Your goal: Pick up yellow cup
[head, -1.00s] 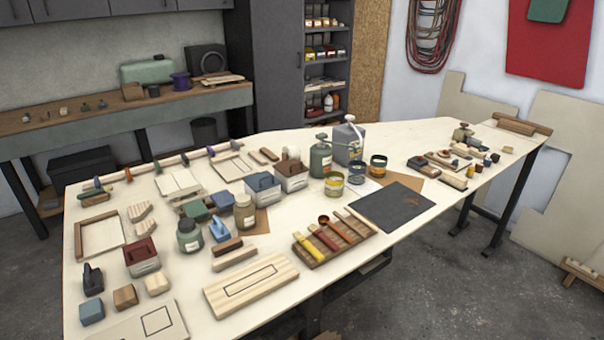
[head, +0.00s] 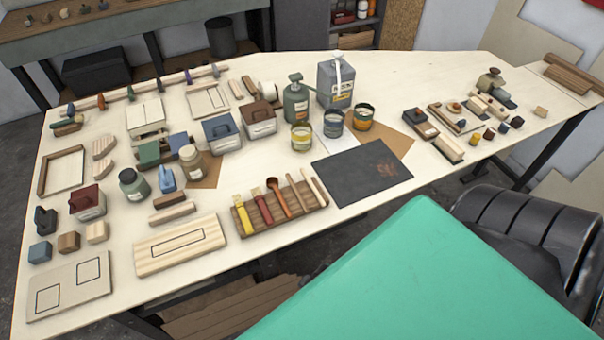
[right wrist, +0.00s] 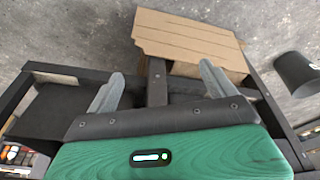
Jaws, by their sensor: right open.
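A small cup with a yellow band (head: 301,137) stands upright on the long wooden table (head: 440,75), in front of the green pump bottle (head: 296,99). A cup with a dark grey-blue band (head: 332,125) and one with an orange-yellow band (head: 364,117) stand in a row to its right. My right gripper (right wrist: 160,85) is open and empty in the right wrist view, over the floor and a dark frame. No cup shows between its fingers. In the head view a green part of my right arm fills the lower right; its fingers are out of frame. My left gripper is not in view.
A grey can (head: 335,84) stands behind the cups. A black mat (head: 362,172) and a rack of tools (head: 278,207) lie in front. Lidded boxes and jars crowd the left.

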